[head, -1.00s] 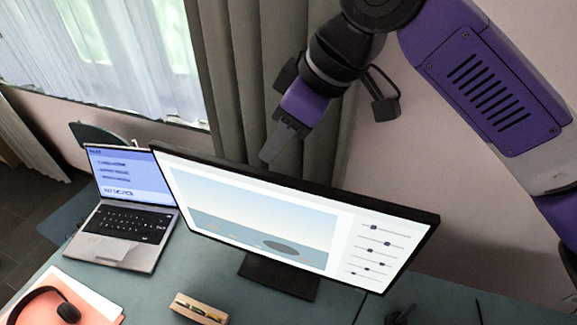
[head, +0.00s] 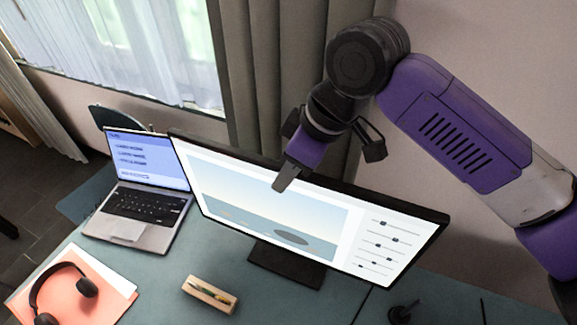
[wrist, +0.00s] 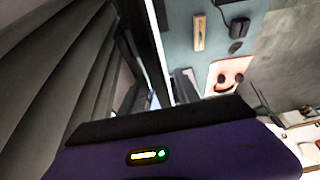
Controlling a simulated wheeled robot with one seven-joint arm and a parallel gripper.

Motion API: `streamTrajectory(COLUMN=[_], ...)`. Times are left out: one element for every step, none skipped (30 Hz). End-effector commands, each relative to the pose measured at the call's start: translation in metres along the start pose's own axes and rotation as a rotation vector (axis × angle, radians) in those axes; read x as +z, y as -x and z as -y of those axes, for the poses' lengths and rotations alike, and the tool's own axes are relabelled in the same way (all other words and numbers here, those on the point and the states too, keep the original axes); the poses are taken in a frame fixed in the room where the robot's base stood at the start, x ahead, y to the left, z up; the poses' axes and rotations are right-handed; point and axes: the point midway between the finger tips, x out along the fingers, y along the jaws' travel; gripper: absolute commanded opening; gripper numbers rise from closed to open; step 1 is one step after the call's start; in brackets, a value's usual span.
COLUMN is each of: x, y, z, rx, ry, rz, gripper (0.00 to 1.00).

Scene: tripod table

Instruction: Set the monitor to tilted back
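The monitor (head: 270,208) stands on the table, its lit screen facing the camera in the head view. It leans on a dark stand (head: 287,265). My gripper (head: 283,182) is at the monitor's top edge, left of its middle, with its fingertips overlapping the upper screen in the head view. Only one finger outline shows there, so its opening is hidden. In the wrist view the monitor (wrist: 157,45) is a thin dark edge with a bright strip, seen from above. I cannot tell whether the gripper touches it.
A laptop (head: 140,210) stands left of the monitor. Headphones (head: 85,287) lie on a pink folder at the front left. A wooden tray (head: 210,294) sits in front of the stand. A curtain (head: 290,70) and wall are close behind the monitor.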

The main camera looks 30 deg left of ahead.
Motion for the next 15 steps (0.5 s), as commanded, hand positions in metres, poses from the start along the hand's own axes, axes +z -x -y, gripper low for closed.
streamTrajectory(x=[0.0000,0.0000,-0.0001,0.0000,-0.0001,-0.0001,-0.0001,-0.0001,-0.0001,-0.0001,-0.0001,-0.0001,-0.0001,-0.0002,-0.0002], y=[-0.0002,-0.0002,-0.0002,-0.0002,-0.0002,-0.0001,-0.0001,-0.0001,-0.0001,0.0000,0.0000,0.0000,0.0000,0.0001,0.0001], z=[0.0000,0.0000,0.0000,0.0001,0.0001,0.0001,0.0001,0.0001,0.0001,0.0001,0.0001,0.0001,0.0001,0.0001,0.0001], rx=[0.000,0.000,0.000,0.000,0.000,0.000,0.000,0.000,0.000,0.000,0.000,0.000,0.000,0.000,0.000], ry=[0.000,0.000,0.000,0.000,0.000,0.000,0.000,0.000,0.000,0.000,0.000,0.000,0.000,0.000,0.000], rz=[0.000,0.000,0.000,0.000,0.000,0.000,0.000,0.000,0.000,0.000,0.000,0.000,0.000,0.000,0.000], gripper=[0.38,0.38,0.38,0.38,0.34,0.26,0.20,0.15,0.07,0.01,0.00,0.00,0.00,0.00,0.00])
